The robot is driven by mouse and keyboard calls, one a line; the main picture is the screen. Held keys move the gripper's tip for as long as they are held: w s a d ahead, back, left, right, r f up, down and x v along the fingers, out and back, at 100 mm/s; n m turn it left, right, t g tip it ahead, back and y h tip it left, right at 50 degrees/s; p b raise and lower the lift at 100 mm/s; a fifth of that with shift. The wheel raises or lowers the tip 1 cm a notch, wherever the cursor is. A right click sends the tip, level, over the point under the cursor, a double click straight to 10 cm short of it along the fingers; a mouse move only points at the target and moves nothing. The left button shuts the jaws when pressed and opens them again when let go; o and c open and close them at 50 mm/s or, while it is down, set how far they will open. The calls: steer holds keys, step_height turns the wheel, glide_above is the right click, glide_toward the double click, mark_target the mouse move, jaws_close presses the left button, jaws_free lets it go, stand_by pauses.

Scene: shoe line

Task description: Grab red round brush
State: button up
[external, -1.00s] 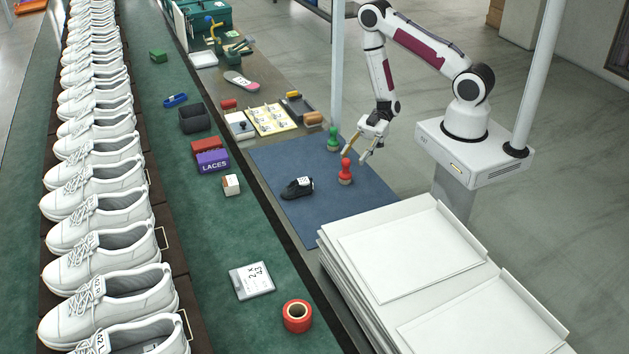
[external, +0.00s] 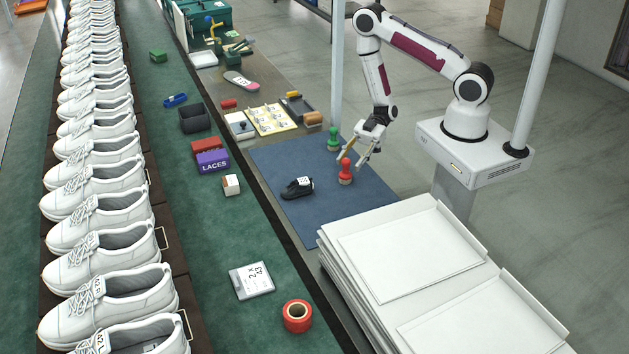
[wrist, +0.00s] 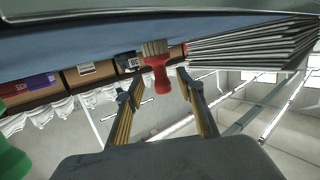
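The red round brush (external: 345,172) stands upright on the blue mat (external: 290,213), red handle up and bristles down. My gripper (external: 357,159) is open and empty, low beside the brush at its upper right, close to the handle. In the wrist view the brush (wrist: 157,70) appears upside down between the open gripper fingers (wrist: 158,85), with its bristles toward the mat. The external view does not settle whether a finger touches the handle.
A green round brush (external: 333,140) stands just behind, and its edge shows at left in the wrist view (wrist: 12,160). Stacked white trays (external: 400,250) stand in front. A post (external: 338,70) rises behind the mat.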

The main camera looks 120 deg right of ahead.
mark_target(346, 172)
steer(key=shift+x, duration=2)
jaws_close()
